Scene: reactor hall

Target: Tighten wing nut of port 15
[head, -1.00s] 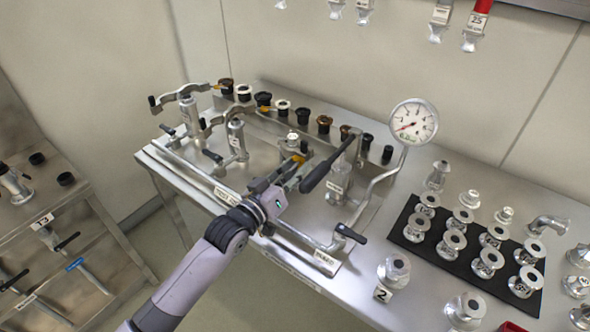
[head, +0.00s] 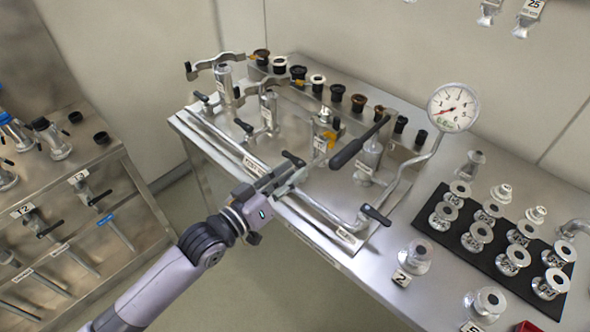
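A steel manifold rig (head: 250,158) with several upright ports stands on the bench. Black-tipped handles sit on its ports and pipe. One middle port (head: 324,128) has a yellow-orange part near its top and a pale tag that is too small to read. I cannot tell which port is 15, and no wing nut can be made out clearly. My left gripper (head: 292,178) is over the front rail of the rig, left of and in front of that middle port. Its fingers look apart, with nothing seen between them. My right gripper is not in view.
A pressure gauge (head: 453,107) rises on a bent pipe at the right. A black mat (head: 478,247) holds several flanged fittings. A row of dark and pale caps (head: 337,93) stands behind the rig. A second bench (head: 95,235) with tools is at the left, across a floor gap.

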